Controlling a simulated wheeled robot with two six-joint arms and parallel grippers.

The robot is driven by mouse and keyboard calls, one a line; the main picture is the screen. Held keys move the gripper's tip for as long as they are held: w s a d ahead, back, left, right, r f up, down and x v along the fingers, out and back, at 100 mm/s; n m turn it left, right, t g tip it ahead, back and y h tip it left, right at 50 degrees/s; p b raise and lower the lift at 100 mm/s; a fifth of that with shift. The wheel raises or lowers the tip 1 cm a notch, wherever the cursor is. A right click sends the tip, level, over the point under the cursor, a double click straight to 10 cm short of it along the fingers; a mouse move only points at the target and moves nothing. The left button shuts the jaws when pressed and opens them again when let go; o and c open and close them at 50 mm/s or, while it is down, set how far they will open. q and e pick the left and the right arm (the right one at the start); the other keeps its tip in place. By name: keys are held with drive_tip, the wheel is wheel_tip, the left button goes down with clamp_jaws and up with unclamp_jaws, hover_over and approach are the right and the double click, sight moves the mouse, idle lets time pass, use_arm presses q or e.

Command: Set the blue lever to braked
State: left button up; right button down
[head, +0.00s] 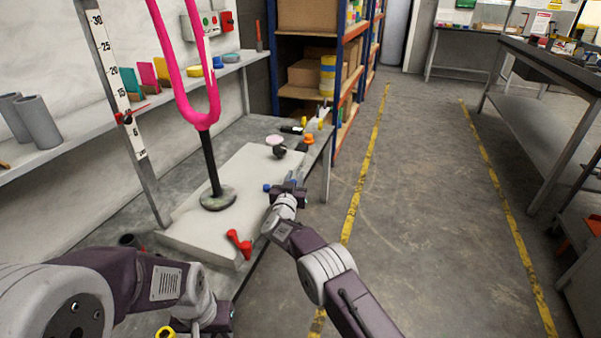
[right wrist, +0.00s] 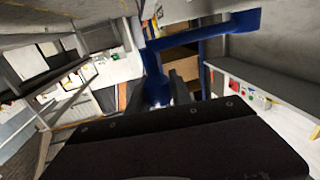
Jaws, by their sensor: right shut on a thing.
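The blue lever (head: 267,188) is at the right edge of the pale slab, small and partly hidden by my right gripper (head: 290,188). In the right wrist view the blue lever (right wrist: 154,75) stands between the two dark fingers, with a blue bar across its top. My right gripper is shut on it. Its exact setting and any markings are too small to read. My left arm comes in at the lower left; its end (head: 215,318) is near the bottom edge, and its fingers cannot be made out.
A red double-ended handle (head: 239,244) lies on the front of the slab (head: 185,236). A pink fork-shaped frame (head: 204,118) stands on a dark post there. Small items stand behind on the bench. Shelving (head: 305,50) is at the back. The floor (head: 420,200) at right is clear.

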drive_tip(key=shift+s, duration=0.15)
idle(0.3)
drive_tip(key=c, duration=1.1)
unclamp_jaws()
drive_tip(key=shift+c, duration=0.2)
